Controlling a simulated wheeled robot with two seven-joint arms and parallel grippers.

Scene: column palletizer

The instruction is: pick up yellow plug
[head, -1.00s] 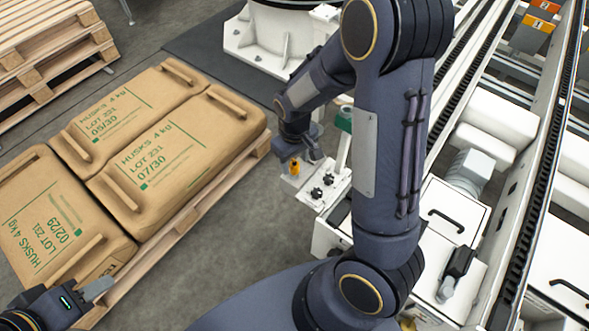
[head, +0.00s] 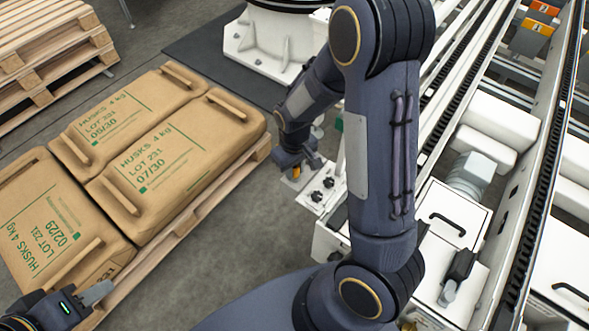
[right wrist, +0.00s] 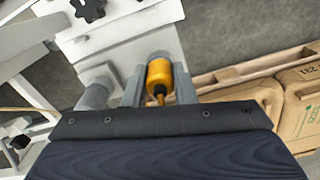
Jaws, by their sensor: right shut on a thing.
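The yellow plug (right wrist: 159,78) sits between the two grey fingers of my right gripper (right wrist: 158,92) in the right wrist view. The fingers are shut on it. In the head view only a small part of the yellow plug (head: 297,170) shows below my right gripper (head: 298,166), over a white plate with black knobs. I cannot tell whether the plug still touches the plate. My left gripper (head: 97,293) is at the lower left, beside the pallet of sacks; its finger gap is not clear.
Brown husk sacks (head: 150,160) lie on a wooden pallet (head: 190,218) to the left. The white bracket plate (head: 312,197) with black knobs lies below my right gripper. A conveyor (head: 535,190) runs along the right. Grey floor (head: 235,225) is clear between pallet and machine.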

